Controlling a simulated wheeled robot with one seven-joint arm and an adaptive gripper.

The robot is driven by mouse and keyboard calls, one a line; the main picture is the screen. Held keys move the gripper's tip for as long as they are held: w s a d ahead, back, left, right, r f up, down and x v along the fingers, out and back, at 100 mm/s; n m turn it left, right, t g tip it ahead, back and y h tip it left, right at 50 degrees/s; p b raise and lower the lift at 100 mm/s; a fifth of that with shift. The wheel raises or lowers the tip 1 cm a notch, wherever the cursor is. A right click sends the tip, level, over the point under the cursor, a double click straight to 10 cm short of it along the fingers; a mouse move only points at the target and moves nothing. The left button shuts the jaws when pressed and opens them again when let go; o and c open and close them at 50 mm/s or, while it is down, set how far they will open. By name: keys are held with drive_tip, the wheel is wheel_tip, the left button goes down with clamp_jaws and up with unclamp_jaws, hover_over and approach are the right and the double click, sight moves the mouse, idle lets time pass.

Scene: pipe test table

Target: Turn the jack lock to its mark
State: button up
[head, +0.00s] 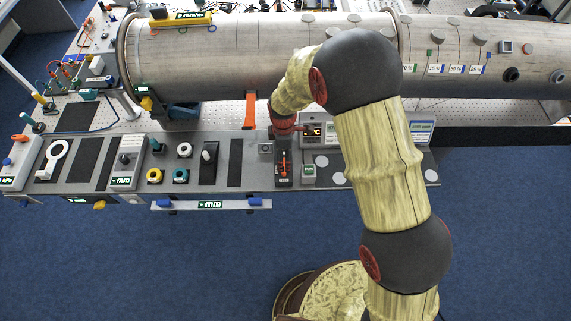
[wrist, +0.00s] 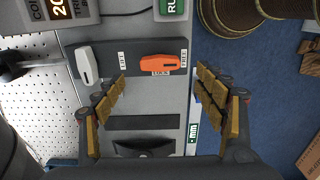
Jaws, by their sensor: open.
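The jack lock is an orange handle (wrist: 165,62) on a dark plate, lying lengthwise across the wrist view. Small labels surround it: LOCK below it, FREE at its right end, and one at its left that I cannot read surely. The handle also shows in the head view (head: 284,164), upright on its narrow dark plate. My gripper (wrist: 161,76) is open and empty, its padded fingers to the left and right of the handle and apart from it.
A light grey lever (wrist: 88,65) sits left of the orange handle, close to the left finger. A display box (wrist: 62,12) and a green RUN label (wrist: 172,8) are at the top. In the head view a large steel pipe (head: 220,60) runs behind the panel.

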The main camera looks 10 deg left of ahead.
sight(284, 167)
wheel_tip(284, 167, down, 7)
drive_tip(key=shift+f+p, duration=0.1)
drive_tip(key=shift+p, duration=0.45)
drive_tip(key=shift+c, duration=0.4)
drive_tip(key=c, duration=1.1)
